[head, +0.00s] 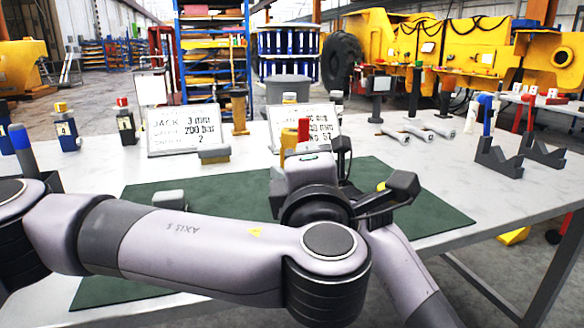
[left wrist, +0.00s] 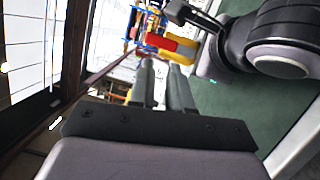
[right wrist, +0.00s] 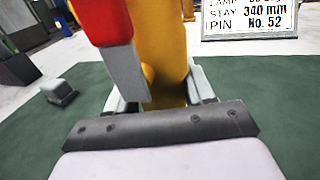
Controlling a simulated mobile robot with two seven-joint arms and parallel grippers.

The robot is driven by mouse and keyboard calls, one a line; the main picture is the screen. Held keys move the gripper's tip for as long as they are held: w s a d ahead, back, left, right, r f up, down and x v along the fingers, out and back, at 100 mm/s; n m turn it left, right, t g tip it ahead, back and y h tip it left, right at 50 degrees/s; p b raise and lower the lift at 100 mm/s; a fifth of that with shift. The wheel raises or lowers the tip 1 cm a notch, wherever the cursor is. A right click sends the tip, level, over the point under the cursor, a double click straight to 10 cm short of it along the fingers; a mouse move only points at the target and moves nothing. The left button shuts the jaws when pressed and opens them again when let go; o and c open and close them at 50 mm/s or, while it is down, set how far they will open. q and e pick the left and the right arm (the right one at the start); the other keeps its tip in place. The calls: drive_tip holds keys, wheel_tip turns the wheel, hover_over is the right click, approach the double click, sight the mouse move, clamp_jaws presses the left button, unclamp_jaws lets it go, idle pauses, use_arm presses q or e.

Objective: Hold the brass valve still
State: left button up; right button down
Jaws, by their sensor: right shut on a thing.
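The brass valve has a yellow body (head: 288,142) and a red lever (head: 304,129); it stands above the green mat in the head view. In the right wrist view the valve (right wrist: 162,40) stands between the fingers of my right gripper (right wrist: 160,88), which is shut on its yellow body. The red lever hangs in front of the left finger. In the left wrist view my left gripper (left wrist: 162,66) has a gap between its fingers and looks empty. The valve (left wrist: 181,47) shows just past its fingertips; I cannot tell if they touch. My arms hide the valve's lower part in the head view.
The green mat (head: 440,205) lies on a pale table. Two placards (head: 187,128) stand behind it. A small grey block (right wrist: 59,92) is on the mat at left. Grey rods (head: 407,134) and dark stands (head: 497,160) are at right. Small bottles (head: 66,130) stand at left.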

use_arm(q)
drive_tip(key=shift+w+r, duration=0.1)
drive_tip(key=shift+w, duration=0.15)
clamp_jaws()
drive_tip(key=w+n+h, duration=0.2)
drive_tip(key=w+a+r+n+h, duration=0.1)
drive_tip(key=w+n+h, duration=0.1)
drive_tip(key=h, duration=0.1)
drive_tip(key=w+r+n+h, duration=0.1)
drive_tip(key=w+n+h, duration=0.1)
drive_tip(key=w, duration=0.1)
drive_tip(key=shift+w+a+r+n, duration=0.15)
drive_tip(key=shift+r+n, duration=0.1)
drive_tip(key=shift+n, duration=0.15)
drive_tip(key=n+g+h, duration=0.7)
drive_tip(key=n+h, duration=0.1)
drive_tip(key=h, duration=0.1)
approach(307, 119)
drive_tip(key=w+a, duration=0.2)
drive_tip(key=w, duration=0.1)
drive_tip(key=s+a+f+n+g+h, duration=0.1)
drive_tip(key=s+a+n+g, duration=0.2)
drive_tip(key=a+n+g, duration=0.2)
drive_tip(key=shift+w+v, duration=0.25)
drive_tip(key=shift+v, duration=0.95)
drive_tip(key=shift+f, duration=0.1)
